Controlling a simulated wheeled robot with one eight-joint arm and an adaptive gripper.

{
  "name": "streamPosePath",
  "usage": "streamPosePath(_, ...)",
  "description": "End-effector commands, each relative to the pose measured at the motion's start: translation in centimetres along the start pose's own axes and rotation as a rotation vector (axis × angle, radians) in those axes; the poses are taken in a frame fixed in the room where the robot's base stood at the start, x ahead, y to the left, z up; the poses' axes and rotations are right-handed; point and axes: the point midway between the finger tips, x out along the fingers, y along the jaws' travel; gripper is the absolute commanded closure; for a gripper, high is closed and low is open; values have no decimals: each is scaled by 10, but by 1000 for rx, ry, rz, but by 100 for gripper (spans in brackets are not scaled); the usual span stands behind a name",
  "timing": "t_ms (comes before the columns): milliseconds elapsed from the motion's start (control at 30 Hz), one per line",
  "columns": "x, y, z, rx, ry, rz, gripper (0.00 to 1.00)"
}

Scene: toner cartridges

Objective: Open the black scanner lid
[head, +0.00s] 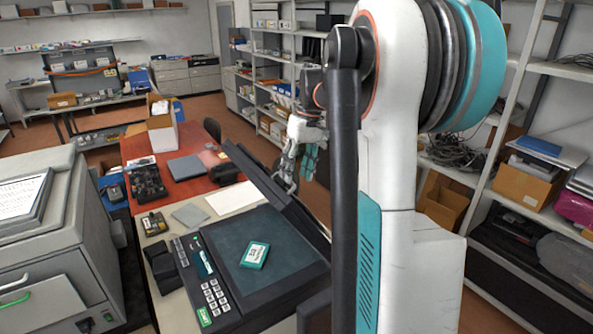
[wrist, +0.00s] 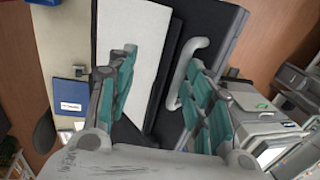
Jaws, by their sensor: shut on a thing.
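The black scanner lid (head: 258,177) stands raised at a steep tilt along the right side of the scanner (head: 235,300). The dark glass bed (head: 285,235) is uncovered. A teal and white toner box (head: 255,255) lies on the glass. My gripper (head: 293,165) is at the lid's upper edge, shut on the lid. In the wrist view, my gripper's teal-padded fingers (wrist: 160,80) are on either side of the dark lid (wrist: 215,22), with a pale grey handle (wrist: 187,65) by the right finger. The exact contact is partly hidden by the fingers.
A large grey printer (head: 60,240) stands at the left. Behind the scanner, a red table (head: 200,145) holds a black tray, a grey pad and a white box (head: 161,130). Shelves (head: 545,180) with boxes and cables stand close on the right.

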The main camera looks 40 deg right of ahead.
Motion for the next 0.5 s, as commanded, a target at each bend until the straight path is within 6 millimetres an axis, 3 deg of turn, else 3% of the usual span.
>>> streamPosePath(167,-11,4,2,3,-2,9,70)
streamPosePath(500,-78,-1,1,1,0,5,70)
